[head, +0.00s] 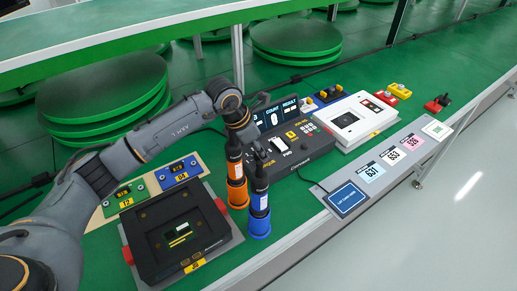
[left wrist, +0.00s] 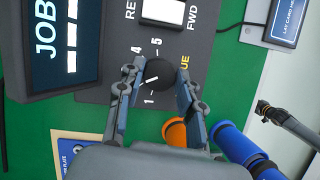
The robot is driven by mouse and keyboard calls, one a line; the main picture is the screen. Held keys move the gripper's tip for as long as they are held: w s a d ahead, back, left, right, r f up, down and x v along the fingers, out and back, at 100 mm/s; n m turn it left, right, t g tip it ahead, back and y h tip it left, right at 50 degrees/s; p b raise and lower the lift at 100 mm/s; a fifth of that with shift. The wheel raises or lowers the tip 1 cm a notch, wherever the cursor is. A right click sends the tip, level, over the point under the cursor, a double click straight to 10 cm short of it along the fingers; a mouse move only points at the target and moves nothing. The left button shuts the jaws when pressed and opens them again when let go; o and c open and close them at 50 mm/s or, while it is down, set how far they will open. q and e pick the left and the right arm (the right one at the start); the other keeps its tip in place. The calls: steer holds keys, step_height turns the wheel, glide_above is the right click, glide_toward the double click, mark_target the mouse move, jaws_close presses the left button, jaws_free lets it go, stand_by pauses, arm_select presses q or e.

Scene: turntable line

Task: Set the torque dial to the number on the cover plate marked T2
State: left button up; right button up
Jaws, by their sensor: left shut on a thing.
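My left gripper (head: 252,150) is at the near left end of the black torque controller (head: 318,148). In the left wrist view its fingers (left wrist: 157,84) are shut on the round black dial knob (left wrist: 158,72), one on each side. Numbers 1, 4 and 5 show around the knob; the left finger hides the part between 1 and 4. The knob's pale mark seems to point left and slightly down, into that part. A green cover plate (head: 112,208) and a blue cover plate (head: 166,182) lie on a beige board; their small labels are hard to read. My right gripper is not in view.
An orange-handled tool (head: 237,192) and a blue-handled tool (head: 259,222) stand upright just in front of the gripper. A black fixture (head: 215,240) is at the near left. A white box (head: 345,130) and a card strip (head: 400,150) are to the right.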

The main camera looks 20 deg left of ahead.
arm_select(q)
steer(key=shift+n+y, duration=0.4)
steer(key=shift+n, duration=0.7)
steer(key=shift+t, duration=0.3)
steer(key=o, duration=1.2)
steer(key=shift+c, duration=0.2)
steer(key=v, duration=1.2)
